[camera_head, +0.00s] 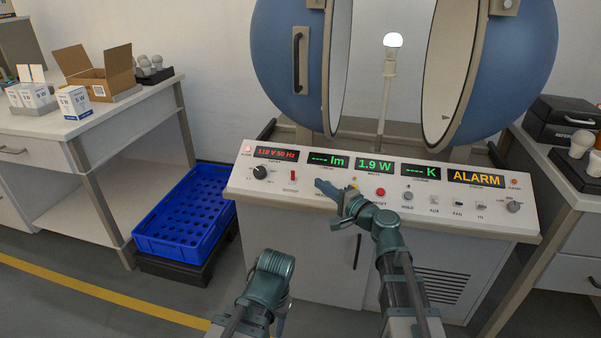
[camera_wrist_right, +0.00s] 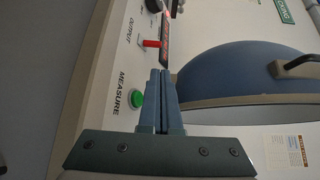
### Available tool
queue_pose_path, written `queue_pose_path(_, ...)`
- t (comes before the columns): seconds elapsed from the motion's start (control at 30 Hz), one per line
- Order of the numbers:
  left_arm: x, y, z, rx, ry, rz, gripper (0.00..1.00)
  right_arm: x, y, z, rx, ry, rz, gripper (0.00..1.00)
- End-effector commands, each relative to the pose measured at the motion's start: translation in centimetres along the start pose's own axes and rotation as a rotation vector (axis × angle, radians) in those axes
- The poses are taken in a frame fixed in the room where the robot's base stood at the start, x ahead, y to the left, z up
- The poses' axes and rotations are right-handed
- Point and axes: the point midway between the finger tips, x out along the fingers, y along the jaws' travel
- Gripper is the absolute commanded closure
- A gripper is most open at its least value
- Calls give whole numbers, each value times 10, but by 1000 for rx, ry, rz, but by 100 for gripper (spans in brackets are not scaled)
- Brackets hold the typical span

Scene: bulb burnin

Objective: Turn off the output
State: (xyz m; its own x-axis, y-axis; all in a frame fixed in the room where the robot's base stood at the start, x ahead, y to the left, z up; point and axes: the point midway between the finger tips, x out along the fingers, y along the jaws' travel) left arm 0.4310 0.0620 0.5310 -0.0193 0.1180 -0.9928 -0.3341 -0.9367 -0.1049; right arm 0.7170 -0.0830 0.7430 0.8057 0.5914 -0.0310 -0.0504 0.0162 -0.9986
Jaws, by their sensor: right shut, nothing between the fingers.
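The output switch (camera_head: 293,175) is a small red lever on the sloping control panel (camera_head: 232,189). In the right wrist view the red lever (camera_wrist_right: 151,43) is next to the word OUTPUT. My right gripper (camera_head: 326,187) is shut and empty, just right of the switch, over the area of the green MEASURE button (camera_wrist_right: 137,98). In the wrist view its closed fingertips (camera_wrist_right: 160,72) appear short of the red lever, apart from it. The lamp bulb (camera_head: 393,40) glows white on its post. The panel displays are lit, with ALARM (camera_head: 475,178) in yellow. My left gripper's fingers are not seen.
The open blue sphere (camera_head: 285,45) stands behind the panel. A black knob (camera_head: 261,171) is left of the switch, and a red button (camera_head: 380,192) is to the right. A blue crate (camera_head: 190,240) is on the left. Side tables flank the panel.

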Motion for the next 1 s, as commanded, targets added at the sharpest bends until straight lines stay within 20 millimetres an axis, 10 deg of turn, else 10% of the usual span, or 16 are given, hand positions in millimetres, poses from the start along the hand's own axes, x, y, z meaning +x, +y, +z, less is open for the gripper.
queue_pose_path(1.0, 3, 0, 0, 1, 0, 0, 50, 100, 1, 0, -2, -2, 2, 100)
